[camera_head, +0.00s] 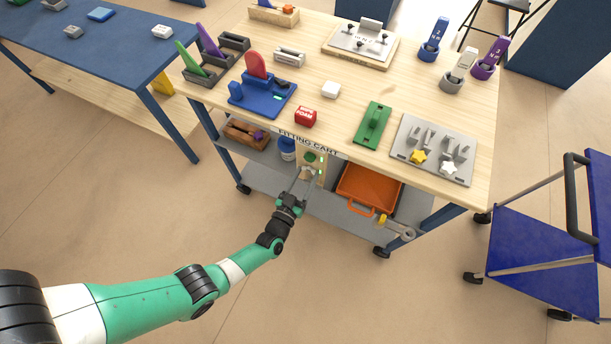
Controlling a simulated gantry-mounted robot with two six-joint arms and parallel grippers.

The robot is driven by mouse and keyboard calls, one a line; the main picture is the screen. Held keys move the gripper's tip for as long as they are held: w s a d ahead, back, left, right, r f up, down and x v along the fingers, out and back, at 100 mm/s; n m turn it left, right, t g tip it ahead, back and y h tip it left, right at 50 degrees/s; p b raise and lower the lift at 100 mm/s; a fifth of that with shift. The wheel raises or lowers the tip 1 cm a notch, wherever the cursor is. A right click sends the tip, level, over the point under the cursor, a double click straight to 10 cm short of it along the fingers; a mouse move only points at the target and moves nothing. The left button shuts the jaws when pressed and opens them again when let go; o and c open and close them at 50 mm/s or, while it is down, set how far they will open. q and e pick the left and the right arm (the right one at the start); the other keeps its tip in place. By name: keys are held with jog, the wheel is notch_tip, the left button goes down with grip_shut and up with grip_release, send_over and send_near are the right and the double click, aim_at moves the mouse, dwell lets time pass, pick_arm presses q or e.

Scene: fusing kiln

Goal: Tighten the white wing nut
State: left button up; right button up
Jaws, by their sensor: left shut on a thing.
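A dark green round part (310,157) sits on the panel just above the fingertips. My right gripper is not in view.
The fitting cart's wooden top (345,105) holds several fixtures above the gripper. On the lower shelf, a blue-lidded jar (287,150) stands left of the panel and an orange tray (368,188) right. A blue trolley (535,245) stands at the right. The floor in front is clear.

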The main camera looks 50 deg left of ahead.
pick_arm(q)
jog(key=shift+r+m, duration=0.15)
jog(key=shift+m, duration=0.35)
jog(key=o, duration=1.4)
jog(key=shift+s, duration=0.1)
jog(key=p+v, duration=0.4)
jog(key=v, duration=0.7)
jog(key=shift+s, duration=0.25)
